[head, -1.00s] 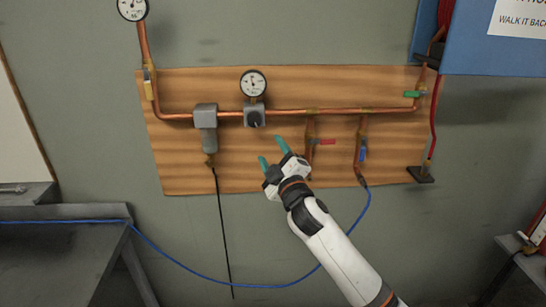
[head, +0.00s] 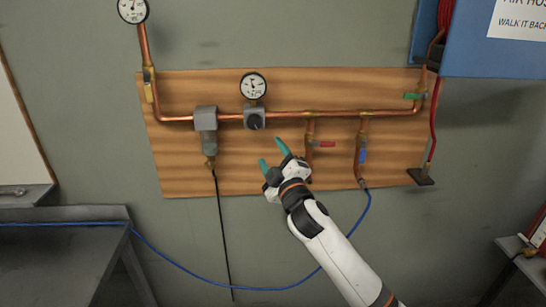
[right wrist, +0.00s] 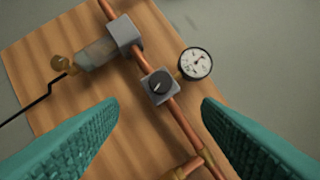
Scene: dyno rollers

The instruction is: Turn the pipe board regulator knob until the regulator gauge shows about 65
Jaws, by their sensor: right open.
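The regulator is a grey block with a dark round knob (head: 255,122) on the copper pipe of the wooden pipe board (head: 400,150). The regulator gauge (head: 253,86), round and white-faced, sits just above it; its reading is too small to tell. My right gripper (head: 272,154) is open and empty, below and slightly right of the knob, apart from it. In the right wrist view the knob (right wrist: 159,86) shows between the two teal fingers, farther off, with a pale mark on its face. The gauge (right wrist: 195,64) shows beside it. My left gripper is not in view.
A grey filter (head: 206,130) hangs left of the regulator. A red-handled valve (head: 323,144), a blue-handled valve (head: 362,156) and a green-handled valve (head: 412,96) are on the right. Another gauge (head: 132,10) is at upper left. A blue hose (head: 250,286) hangs below.

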